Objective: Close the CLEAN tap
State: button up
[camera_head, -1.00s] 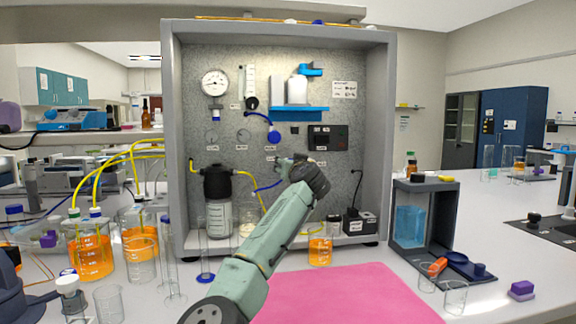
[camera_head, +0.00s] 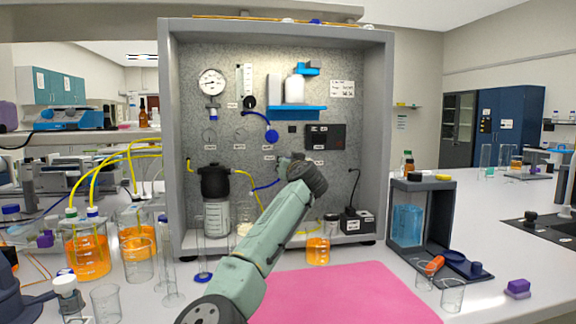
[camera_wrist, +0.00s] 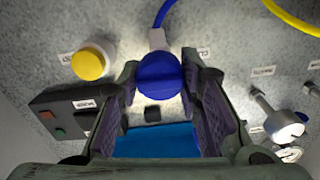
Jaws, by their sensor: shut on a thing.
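The blue tap (camera_wrist: 159,76) sits on the speckled panel in the wrist view, with a blue tube leaving its pale fitting. A partly covered label beginning "CL" (camera_wrist: 204,53) is beside it. My gripper (camera_wrist: 160,80) has a finger on each side of the blue handle and is shut on it. In the head view my gripper (camera_head: 288,163) is at the panel below the small black square. The tap is hidden there behind my gripper and wrist.
Near the tap are a yellow button (camera_wrist: 91,62), a dark switch box (camera_wrist: 75,112) and a blue shelf (camera_head: 297,112). A second blue fitting (camera_head: 271,137) is just up and left. The cabinet's side walls (camera_head: 377,140) flank the panel. A pink mat (camera_head: 345,295) lies clear in front.

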jog(key=shift+d+m+p, duration=0.1)
jog(key=shift+m+p, duration=0.3)
jog(key=shift+p, duration=0.25)
jog(key=shift+c, duration=0.2)
jog(key=shift+m+p, duration=0.6)
jog(key=shift+p, duration=0.15)
jog(key=shift+r+m+p, duration=0.15)
jog(key=shift+m+p, duration=0.7)
jog(key=shift+m, duration=0.05)
jog(key=m+p, duration=0.4)
jog(key=m, duration=0.1)
jog(key=m+p, duration=0.1)
jog(key=m, duration=0.3)
jog(key=shift+m+p, duration=0.4)
jog(key=shift+f+m, duration=0.15)
jog(key=shift+m, duration=0.9)
jog(key=shift+f+m, duration=0.1)
jog(key=shift+m, duration=0.95)
jog(key=o, duration=1.2)
jog(key=shift+f, duration=0.1)
